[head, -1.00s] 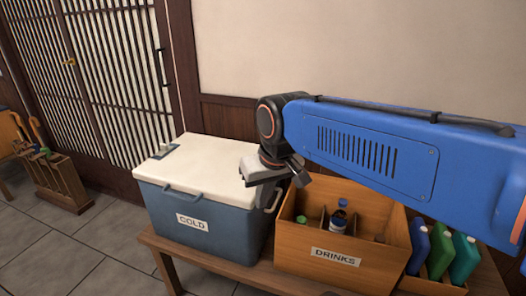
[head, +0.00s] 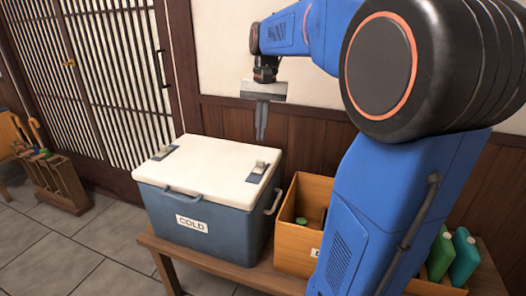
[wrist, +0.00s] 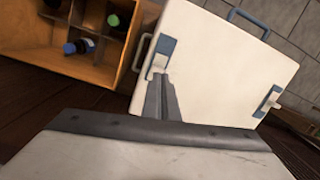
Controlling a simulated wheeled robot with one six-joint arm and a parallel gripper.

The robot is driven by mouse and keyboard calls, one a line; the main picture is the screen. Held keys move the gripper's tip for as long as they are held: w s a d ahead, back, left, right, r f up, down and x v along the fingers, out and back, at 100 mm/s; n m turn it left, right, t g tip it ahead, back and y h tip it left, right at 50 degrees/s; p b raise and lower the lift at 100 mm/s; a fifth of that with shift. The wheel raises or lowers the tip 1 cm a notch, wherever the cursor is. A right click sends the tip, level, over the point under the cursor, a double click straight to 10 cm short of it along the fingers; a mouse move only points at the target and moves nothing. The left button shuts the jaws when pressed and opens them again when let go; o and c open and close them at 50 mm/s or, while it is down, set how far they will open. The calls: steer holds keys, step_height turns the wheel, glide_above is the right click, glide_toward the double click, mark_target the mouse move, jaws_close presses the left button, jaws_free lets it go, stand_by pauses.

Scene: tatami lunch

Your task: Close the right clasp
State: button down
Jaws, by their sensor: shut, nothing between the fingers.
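The blue cooler (head: 200,218) marked COLD has its white lid (head: 210,165) down. The right clasp (head: 259,170) is a blue strip with a pale grey lever, at the lid's right end. It also shows in the wrist view (wrist: 163,55), just beyond my fingers. I cannot tell whether its lever lies fully flat. The left clasp (head: 165,152) is at the lid's other end. My gripper (head: 261,138) points down, shut and empty, raised above the lid's back right part and apart from the clasp.
A wooden drinks crate (head: 289,240) stands just right of the cooler, partly hidden by my arm; bottles show in it in the wrist view. Green and teal bottles (head: 465,258) stand farther right. A panelled wall (head: 305,150) is close behind. The bench (head: 165,250) carries these.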

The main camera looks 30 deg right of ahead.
mark_target(260, 160)
steer(key=w+d+m+g+y, duration=0.1)
steer(key=w+d+m, duration=0.1)
steer(key=w+d, duration=0.4)
steer(key=shift+d+r+m, duration=0.3)
steer(key=shift+d+r, duration=0.1)
steer(key=shift+d, duration=0.35)
steer(key=shift+w, duration=0.1)
steer(key=x, duration=0.9)
steer(key=shift+a+f, duration=0.1)
steer(key=shift+f, duration=0.15)
steer(key=shift+s+a+f, duration=0.2)
steer(key=shift+s+a, duration=0.85)
steer(key=shift+a, duration=0.2)
steer(key=shift+s+a, duration=0.3)
steer(key=shift+a, duration=0.1)
steer(key=shift+s+a, duration=0.8)
steer(key=shift+a, duration=0.3)
steer(key=shift+s+a, duration=0.15)
steer(key=shift+a, duration=0.05)
steer(key=shift+f, duration=0.1)
